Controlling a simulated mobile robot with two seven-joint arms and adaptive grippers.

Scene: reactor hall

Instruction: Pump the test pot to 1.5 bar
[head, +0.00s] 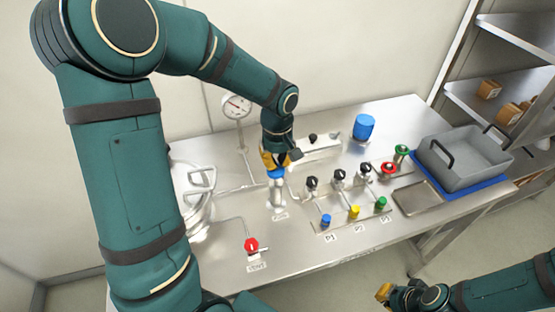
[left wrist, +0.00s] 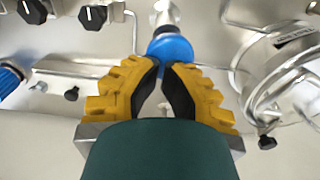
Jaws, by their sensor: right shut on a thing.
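The silver test pot (head: 193,203) stands at the table's left, partly hidden by my left arm. It also shows at the right of the left wrist view (left wrist: 283,75). A round white gauge (head: 237,106) stands behind it; its reading is too small to tell. My left gripper (head: 274,160) points down at a blue-topped pump (head: 276,173). In the left wrist view its yellow fingertips (left wrist: 164,66) lie at the blue handle (left wrist: 172,50), a gap between the pads; I cannot tell if they grip it. My right gripper (head: 384,293) is low, off the table's front, its held thing not discernible.
A red valve (head: 251,245) sits at the table front. Several black knobs (head: 312,182) and coloured caps (head: 354,211) stand right of the pump. A blue cylinder (head: 364,127) is behind. A grey bin (head: 466,155) is on the right, with shelves (head: 505,90) beyond.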

